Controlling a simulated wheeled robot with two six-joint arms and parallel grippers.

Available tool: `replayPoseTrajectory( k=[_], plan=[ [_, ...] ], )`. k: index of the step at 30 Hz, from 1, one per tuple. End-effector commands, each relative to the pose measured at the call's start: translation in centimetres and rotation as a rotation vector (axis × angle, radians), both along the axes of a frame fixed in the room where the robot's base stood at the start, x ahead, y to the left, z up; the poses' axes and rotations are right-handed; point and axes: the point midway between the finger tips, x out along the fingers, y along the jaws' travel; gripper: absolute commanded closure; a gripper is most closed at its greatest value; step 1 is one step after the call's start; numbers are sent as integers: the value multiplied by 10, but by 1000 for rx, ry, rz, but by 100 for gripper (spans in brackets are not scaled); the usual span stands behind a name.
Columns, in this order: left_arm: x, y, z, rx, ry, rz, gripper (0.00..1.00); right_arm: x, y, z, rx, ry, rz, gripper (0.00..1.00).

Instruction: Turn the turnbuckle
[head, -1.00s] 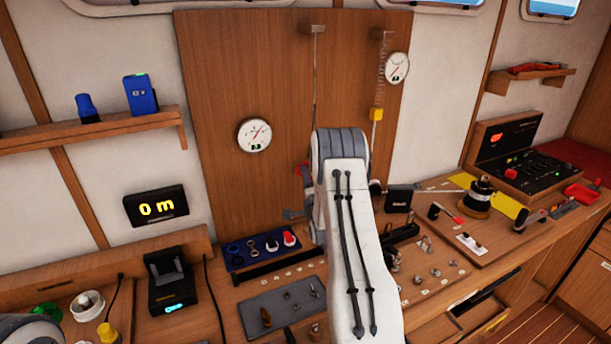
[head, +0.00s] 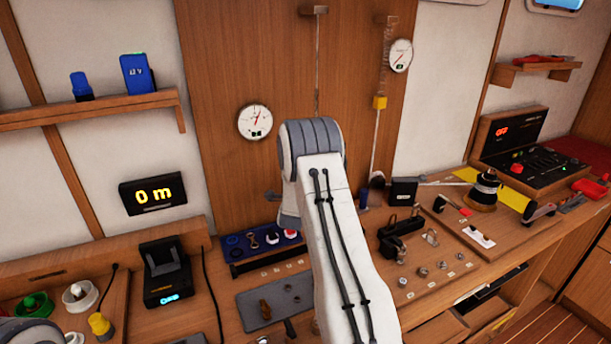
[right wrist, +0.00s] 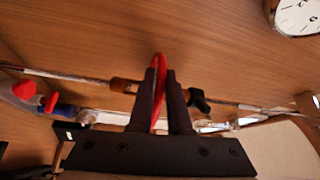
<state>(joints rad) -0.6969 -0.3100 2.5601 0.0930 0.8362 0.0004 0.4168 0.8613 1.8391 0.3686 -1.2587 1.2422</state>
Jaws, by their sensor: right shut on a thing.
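My right gripper (right wrist: 165,85) is shut on a red, loop-like part (right wrist: 160,62) in the right wrist view; the part stands between its dark fingers. The turnbuckle (right wrist: 124,86), an orange-brown body, lies on a thin line just beside the fingers. A black fitting (right wrist: 199,101) sits on the same line at the other side. In the head view a thin line (head: 317,70) runs down the wooden panel and goes behind my right arm, which hides the gripper and the turnbuckle. My left gripper is not in view.
Round dials (head: 255,121) and (head: 401,55) hang on the panel (head: 220,60). A blue tray (head: 240,258), black boxes and small fittings crowd the bench. A display (head: 154,193) reads "0 m".

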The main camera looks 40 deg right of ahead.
Motion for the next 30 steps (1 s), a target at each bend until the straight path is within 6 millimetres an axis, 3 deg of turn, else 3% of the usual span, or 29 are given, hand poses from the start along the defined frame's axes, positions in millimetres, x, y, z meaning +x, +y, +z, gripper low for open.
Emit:
replayPoseTrajectory(
  k=[1,4,17,18,19,30],
  plan=[
    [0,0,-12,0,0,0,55,3,0,-1,-6,-12,-27,100],
    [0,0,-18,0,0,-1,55,5,0,1,-4,-11,-74,100],
    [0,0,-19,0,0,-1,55,5,0,4,0,-8,-106,100],
    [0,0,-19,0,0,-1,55,5,0,4,0,-9,-105,69],
    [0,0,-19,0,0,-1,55,5,0,4,0,-8,-106,57],
    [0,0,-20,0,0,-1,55,4,2,1,3,-4,-103,56]
  ],
)
